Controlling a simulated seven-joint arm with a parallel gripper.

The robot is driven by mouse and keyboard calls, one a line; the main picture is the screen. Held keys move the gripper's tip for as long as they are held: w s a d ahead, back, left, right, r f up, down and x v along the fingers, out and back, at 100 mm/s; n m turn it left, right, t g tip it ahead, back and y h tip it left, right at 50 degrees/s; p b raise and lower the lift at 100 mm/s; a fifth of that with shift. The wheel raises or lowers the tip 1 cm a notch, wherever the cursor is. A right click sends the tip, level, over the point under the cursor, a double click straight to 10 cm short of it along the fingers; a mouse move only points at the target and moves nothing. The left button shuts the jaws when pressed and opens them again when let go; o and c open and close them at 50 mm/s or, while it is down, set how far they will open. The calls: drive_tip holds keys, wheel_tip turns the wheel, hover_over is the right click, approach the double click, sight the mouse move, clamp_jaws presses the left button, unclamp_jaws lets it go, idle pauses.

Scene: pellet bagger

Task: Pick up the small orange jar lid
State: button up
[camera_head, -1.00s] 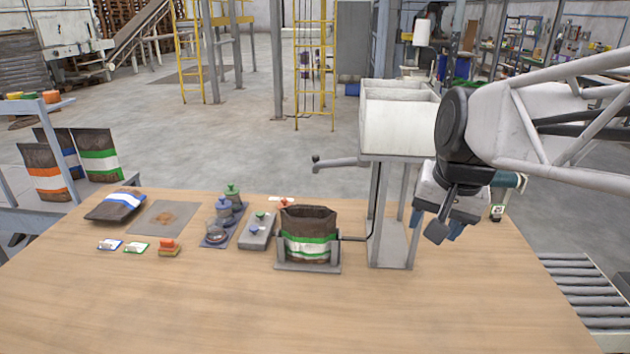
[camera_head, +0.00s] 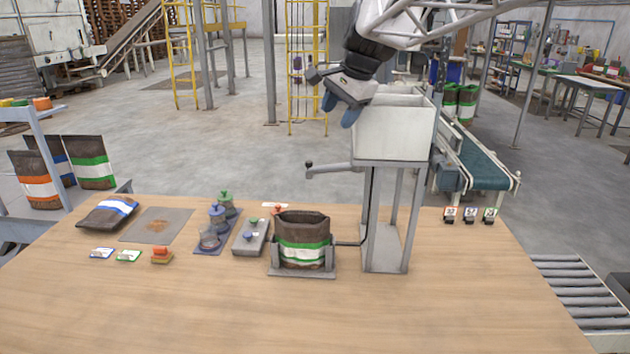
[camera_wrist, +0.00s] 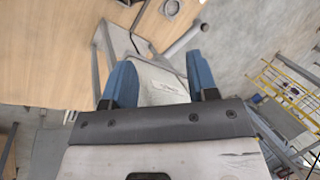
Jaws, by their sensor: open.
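The third jar (camera_head: 209,240), at the front of the jar row, looks open. The jars behind it have a blue top (camera_head: 217,210) and a green top (camera_head: 225,197). My gripper (camera_head: 339,110) is open and empty, high beside the white hopper and well above the table. Its blue fingers stand apart in the wrist view (camera_wrist: 160,82), where no lid can be made out.
The white hopper (camera_head: 393,135) stands on a grey frame at the table's back, with a side handle (camera_head: 332,168). A grey block (camera_head: 250,238) with small knobs is left of the bag. An orange-topped block (camera_head: 161,253) lies front left. The front table (camera_head: 300,315) is clear.

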drive_tip(key=w+a+f+m, duration=0.1)
drive_tip(key=w+a, duration=0.4)
drive_tip(key=w, duration=0.2)
drive_tip(key=m+g+h, duration=0.2)
drive_tip(key=m+g, duration=0.1)
drive_tip(key=m, duration=0.4)
hover_over(278, 206)
drive_tip(key=f, duration=2.4)
drive_tip(key=d+f, duration=0.1)
drive_tip(key=f, duration=1.1)
drive_tip(key=shift+w, duration=0.3)
drive_tip(key=shift+f, duration=0.1)
drive_tip(key=shift+a+f, duration=0.15)
drive_tip(key=shift+f, duration=1)
drive_tip(key=shift+f, duration=0.15)
drive_tip(key=shift+s+a+f, duration=0.1)
drive_tip(key=shift+a+f, duration=0.1)
drive_tip(key=shift+f, duration=1)
drive_tip(key=shift+a+f, duration=0.2)
drive_tip(key=shift+f, duration=1)
